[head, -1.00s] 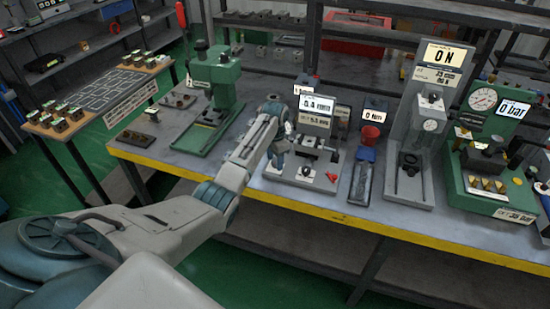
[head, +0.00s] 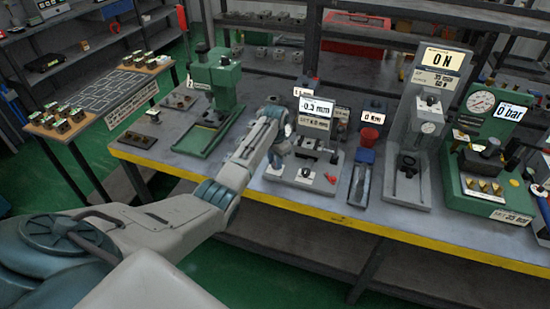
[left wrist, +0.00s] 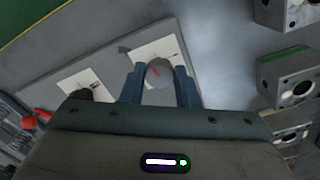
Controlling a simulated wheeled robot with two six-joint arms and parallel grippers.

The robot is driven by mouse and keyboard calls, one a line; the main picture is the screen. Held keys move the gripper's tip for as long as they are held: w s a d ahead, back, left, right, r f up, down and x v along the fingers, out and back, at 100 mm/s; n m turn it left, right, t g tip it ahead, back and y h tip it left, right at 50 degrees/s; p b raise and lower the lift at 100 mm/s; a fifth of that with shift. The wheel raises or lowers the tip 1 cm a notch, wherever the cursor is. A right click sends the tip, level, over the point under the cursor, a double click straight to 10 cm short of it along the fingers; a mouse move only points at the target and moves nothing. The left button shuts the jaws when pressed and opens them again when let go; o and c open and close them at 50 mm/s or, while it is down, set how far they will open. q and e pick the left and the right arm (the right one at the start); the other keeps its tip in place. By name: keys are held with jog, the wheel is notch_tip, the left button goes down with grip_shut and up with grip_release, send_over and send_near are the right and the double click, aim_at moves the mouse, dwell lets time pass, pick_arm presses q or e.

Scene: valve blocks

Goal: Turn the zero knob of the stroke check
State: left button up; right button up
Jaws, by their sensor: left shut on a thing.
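The stroke check station (head: 316,128) stands on the bench in the head view, with a lit display (head: 317,107) that seems to read about -0.3 mm. In the left wrist view its zero knob (left wrist: 158,74) is a round grey knob with a red mark, on a white dial plate (left wrist: 146,52). My left gripper (head: 277,161) is at the station's left side. Its two blue fingers stand on either side of the knob and are shut on it. In the head view the gripper covers the knob. My right gripper is out of view.
A red part (head: 331,179) sits at the station's front right.

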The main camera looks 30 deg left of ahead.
pick_arm(q)
jog(key=n+p, duration=0.2)
jog(key=n, duration=0.1)
jog(key=shift+r, duration=0.15)
jog(key=shift+n+p, duration=0.75)
jog(key=shift+n, duration=0.45)
jog(key=o, duration=1)
jog(key=shift+c, duration=0.2)
notch_tip(320, 180, up, 10)
jog(key=b, duration=0.2)
jog(key=shift+r, duration=0.25)
